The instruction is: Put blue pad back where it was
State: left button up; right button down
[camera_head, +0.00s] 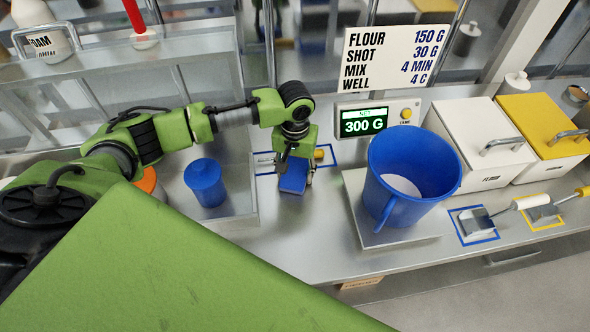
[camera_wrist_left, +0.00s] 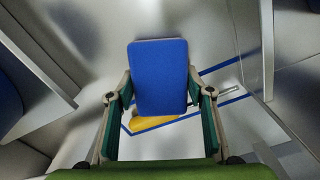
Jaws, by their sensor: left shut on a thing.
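The blue pad (camera_head: 293,178) is between the fingers of my left gripper (camera_head: 296,170), which is shut on it. In the left wrist view the pad (camera_wrist_left: 158,75) is a flat blue rectangle between both fingers of the gripper (camera_wrist_left: 157,100). Behind it on the counter is a blue outline (camera_head: 345,166), which also shows in the left wrist view (camera_wrist_left: 232,100). A yellow-ended tool (camera_head: 319,154) lies within this outline, partly hidden by the gripper and pad. I cannot tell whether the pad touches the counter. My right gripper is not in view.
A lidded blue container (camera_head: 206,182) stands in a tray left of the pad. A large blue jug (camera_head: 405,180) stands on the scale plate (camera_head: 375,235) to the right, near the display (camera_head: 364,122). White (camera_head: 478,135) and yellow (camera_head: 545,125) bins stand farther right.

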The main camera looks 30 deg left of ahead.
aim_at(296, 170)
pick_arm(q)
jog(key=o, duration=1.3)
jog(key=shift+f, duration=0.2)
jog(key=shift+w, duration=0.15)
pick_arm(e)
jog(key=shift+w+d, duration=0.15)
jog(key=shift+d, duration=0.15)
pick_arm(q)
notch_tip(296, 170, up, 11)
jog(key=b, duration=0.2)
jog(key=shift+d+b, duration=0.1)
jog(key=shift+b, duration=0.3)
jog(key=shift+r, duration=0.55)
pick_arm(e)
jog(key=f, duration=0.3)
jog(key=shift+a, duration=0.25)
